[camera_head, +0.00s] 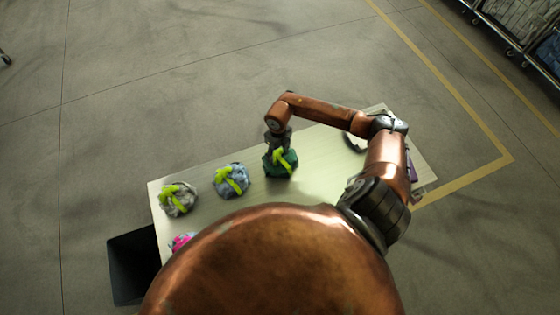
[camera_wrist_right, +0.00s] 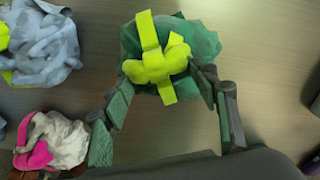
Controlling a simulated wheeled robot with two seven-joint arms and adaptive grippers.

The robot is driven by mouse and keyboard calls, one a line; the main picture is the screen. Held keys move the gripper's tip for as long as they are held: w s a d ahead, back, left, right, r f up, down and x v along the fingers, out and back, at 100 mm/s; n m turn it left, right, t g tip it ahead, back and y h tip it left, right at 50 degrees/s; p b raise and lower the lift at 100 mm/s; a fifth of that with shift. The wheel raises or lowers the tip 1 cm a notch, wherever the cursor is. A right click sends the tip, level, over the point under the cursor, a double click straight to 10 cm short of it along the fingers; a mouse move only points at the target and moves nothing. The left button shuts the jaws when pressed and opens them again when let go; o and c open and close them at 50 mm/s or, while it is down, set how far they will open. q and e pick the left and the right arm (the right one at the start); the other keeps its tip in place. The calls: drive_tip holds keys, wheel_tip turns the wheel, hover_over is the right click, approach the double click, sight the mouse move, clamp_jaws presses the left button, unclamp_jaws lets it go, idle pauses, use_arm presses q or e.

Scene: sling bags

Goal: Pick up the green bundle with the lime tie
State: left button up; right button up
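The green bundle with the lime tie (camera_head: 281,166) sits on the pale table, and its lime strips cross on top. It also shows at the top of the right wrist view (camera_wrist_right: 205,42). My right gripper (camera_head: 278,146) is right above it, pointing down. In the right wrist view its two fingers (camera_wrist_right: 162,80) are spread apart, with the near side of the bundle and its tie between or just beyond the tips. The right fingertip overlaps the bundle's edge; whether it touches cannot be told. My left gripper is out of view.
A blue-grey bundle (camera_head: 231,180) and a grey bundle (camera_head: 178,198), both with lime ties, lie to the left on the table (camera_head: 318,150). A pink-tied white bundle (camera_wrist_right: 62,142) lies nearer. A dark bin (camera_head: 132,266) stands at the table's left. Wheeled carts (camera_head: 515,25) stand far right.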

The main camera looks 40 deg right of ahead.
clamp_jaws()
drive_tip(key=shift+w, duration=0.1)
idle(0.3)
drive_tip(key=shift+r, duration=0.15)
